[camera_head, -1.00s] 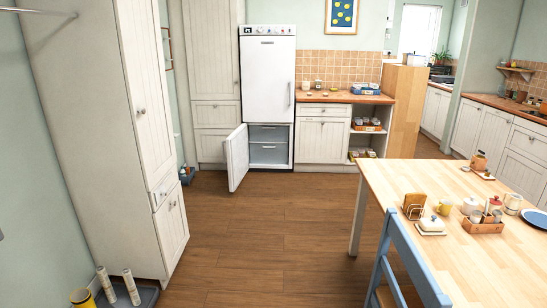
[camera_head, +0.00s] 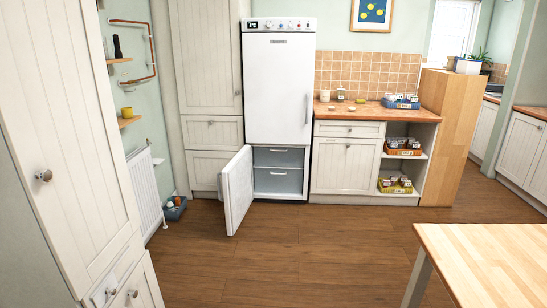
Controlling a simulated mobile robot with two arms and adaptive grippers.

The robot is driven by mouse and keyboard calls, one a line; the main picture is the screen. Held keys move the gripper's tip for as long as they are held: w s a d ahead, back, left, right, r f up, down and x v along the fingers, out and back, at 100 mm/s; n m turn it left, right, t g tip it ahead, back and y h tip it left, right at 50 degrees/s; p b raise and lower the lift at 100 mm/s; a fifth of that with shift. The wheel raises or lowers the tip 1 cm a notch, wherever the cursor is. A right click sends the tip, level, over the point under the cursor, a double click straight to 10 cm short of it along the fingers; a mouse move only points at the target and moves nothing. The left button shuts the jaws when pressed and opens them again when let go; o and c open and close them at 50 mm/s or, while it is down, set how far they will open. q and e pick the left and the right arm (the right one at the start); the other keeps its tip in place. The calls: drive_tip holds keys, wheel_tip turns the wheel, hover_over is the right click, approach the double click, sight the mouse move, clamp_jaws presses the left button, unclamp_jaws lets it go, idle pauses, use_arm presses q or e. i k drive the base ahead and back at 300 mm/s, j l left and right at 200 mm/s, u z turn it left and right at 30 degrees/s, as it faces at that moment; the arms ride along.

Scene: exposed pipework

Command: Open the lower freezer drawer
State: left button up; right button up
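A tall white fridge-freezer (camera_head: 279,95) stands against the back wall. Its upper door is shut. Its lower freezer door (camera_head: 237,188) stands open, swung out to the left. Two freezer drawers show inside, one above the other. The upper drawer (camera_head: 279,158) and the lower freezer drawer (camera_head: 278,182) both look pushed in, each with a pale handle strip along its top. The lower drawer sits close above the floor. Neither of my grippers shows in the head view.
A wooden table (camera_head: 490,255) stands at the front right. A tall white cupboard (camera_head: 60,150) stands at the front left. A base unit (camera_head: 345,160) with open shelves adjoins the fridge on the right. The wooden floor (camera_head: 300,250) before the fridge is clear.

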sight(258, 182)
drive_tip(key=i, duration=2.25)
